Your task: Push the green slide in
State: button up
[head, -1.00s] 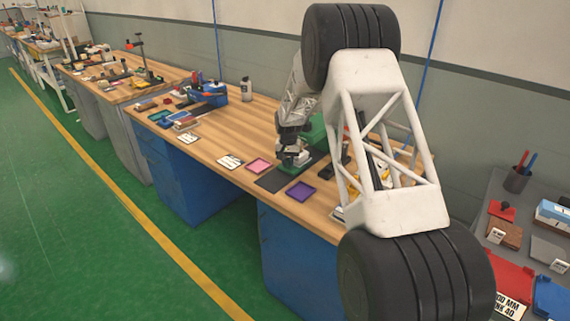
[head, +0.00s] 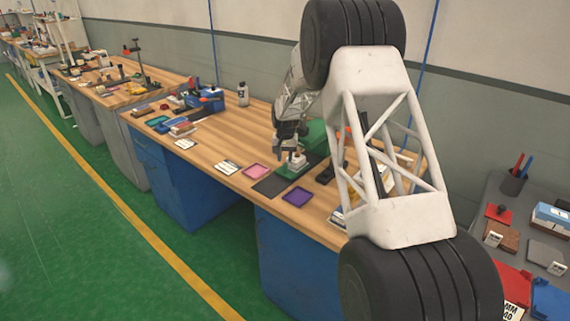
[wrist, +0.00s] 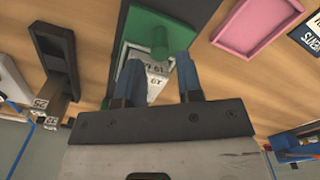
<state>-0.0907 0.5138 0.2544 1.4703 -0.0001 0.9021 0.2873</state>
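A green plate with a rounded green post (wrist: 160,42) shows at the top of the wrist view, on a dark mat. A white block with black lettering (wrist: 156,76) stands beside the post. In the head view the green plate (head: 287,173) lies low on the bench with the pale block (head: 297,160) on it, and a larger green body (head: 315,134) is behind. My gripper (wrist: 158,64) has its two blue fingers apart, with the lettered block showing between and beyond them. I cannot tell whether they touch it. In the head view my gripper (head: 283,149) is just left of the block.
A pink tray (head: 257,171) and a purple tray (head: 298,196) lie near the bench's front edge, either side of the dark mat (head: 270,186).

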aim_at(285, 164)
jog(key=shift+r, duration=1.6)
jog(key=shift+o, duration=1.3)
jog(key=shift+s+a+f+m+t+h, duration=0.1)
jog(key=shift+s+a+m+t+h, duration=0.15)
jog(key=shift+s+m+t+h, duration=0.35)
jog(key=shift+s+a+f+m+t+h, duration=0.1)
jog(key=shift+s+a+m+t+h, duration=0.15)
jog(key=shift+m+t, duration=0.55)
jog(key=shift+s+a+m+t+h, duration=0.35)
jog(key=shift+m+t+h, duration=0.15)
jog(key=shift+m, duration=0.4)
jog(key=shift+x, duration=3.9)
jog(key=shift+c, duration=0.3)
